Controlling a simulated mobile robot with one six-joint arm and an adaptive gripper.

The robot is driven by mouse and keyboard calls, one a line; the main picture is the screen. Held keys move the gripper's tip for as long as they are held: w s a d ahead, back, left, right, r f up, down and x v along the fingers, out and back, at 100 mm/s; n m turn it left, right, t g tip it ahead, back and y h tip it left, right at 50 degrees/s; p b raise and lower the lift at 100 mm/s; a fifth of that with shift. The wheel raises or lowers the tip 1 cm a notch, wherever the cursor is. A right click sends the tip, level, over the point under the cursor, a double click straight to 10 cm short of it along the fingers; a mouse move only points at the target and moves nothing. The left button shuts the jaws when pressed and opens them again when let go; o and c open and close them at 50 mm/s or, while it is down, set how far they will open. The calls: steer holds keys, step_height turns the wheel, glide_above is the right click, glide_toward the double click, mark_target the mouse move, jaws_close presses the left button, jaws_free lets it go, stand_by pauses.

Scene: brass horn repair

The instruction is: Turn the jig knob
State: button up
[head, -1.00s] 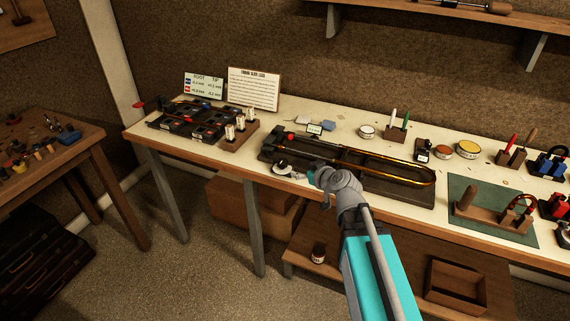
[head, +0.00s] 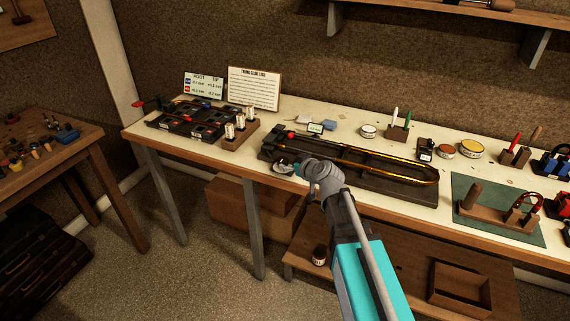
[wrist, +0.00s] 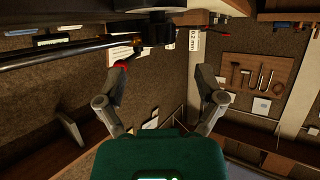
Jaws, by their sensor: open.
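The jig (head: 400,188) is a dark base on the bench with a long brass slide (head: 425,180) lying along it. A small red part (head: 291,134) shows at its left end. In the wrist view a dark round part (wrist: 155,30), probably the jig knob, hangs at the top centre, beyond the fingertips; I cannot be sure which part it is. My gripper (head: 280,168) is at the front left end of the jig. In the wrist view my gripper (wrist: 162,70) has its fingers wide apart with nothing between them. In the head view my gripper and arm hide part of the jig's front edge.
A block with white-topped pieces (head: 241,129) and dark trays (head: 190,124) lie left of the jig. Two sign cards (head: 254,88) stand behind. Tins (head: 470,149) and a green mat (head: 465,187) are to the right. Bench space left of the jig is partly clear.

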mark_target(283, 159)
steer(key=shift+b+x, duration=1)
steer(key=shift+x, duration=2.15)
steer(key=shift+c, duration=0.2)
